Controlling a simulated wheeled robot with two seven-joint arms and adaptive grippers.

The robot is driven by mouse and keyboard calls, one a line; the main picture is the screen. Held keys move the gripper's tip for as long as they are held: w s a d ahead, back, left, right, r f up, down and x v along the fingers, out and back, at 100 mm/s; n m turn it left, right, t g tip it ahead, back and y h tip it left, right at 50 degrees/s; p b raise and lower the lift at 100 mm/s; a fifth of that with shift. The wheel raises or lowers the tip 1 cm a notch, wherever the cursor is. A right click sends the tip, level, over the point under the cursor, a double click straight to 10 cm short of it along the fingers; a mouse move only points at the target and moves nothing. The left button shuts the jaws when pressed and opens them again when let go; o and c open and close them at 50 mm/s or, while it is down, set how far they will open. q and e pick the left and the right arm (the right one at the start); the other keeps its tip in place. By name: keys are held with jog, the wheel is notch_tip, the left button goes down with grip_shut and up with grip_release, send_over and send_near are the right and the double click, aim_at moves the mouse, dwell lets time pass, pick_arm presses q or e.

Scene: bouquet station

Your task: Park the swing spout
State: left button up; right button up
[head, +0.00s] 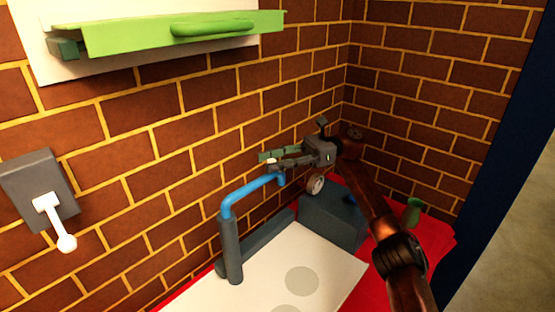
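The swing spout (250,190) is a blue bent tube on top of a grey post (230,248). Its arm points right and slightly away, along the brick wall, and its tip turns down. My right gripper (268,162) reaches in from the right, its fingers pointing left just above and behind the spout's tip. The fingers lie close together in this view, and I cannot tell whether they are open or shut, or whether they touch the spout. My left gripper is not in view.
A white board (245,275) with grey round spots lies below the spout on a red surface (385,262). A grey box (333,220) and a small green vase-like object (412,211) stand right. A green flap with a handle (212,29) and a white-levered grey switch (40,190) are wall-mounted.

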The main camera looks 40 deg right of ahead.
jog(key=v, duration=0.7)
jog(key=shift+d, duration=0.15)
dwell(0.5)
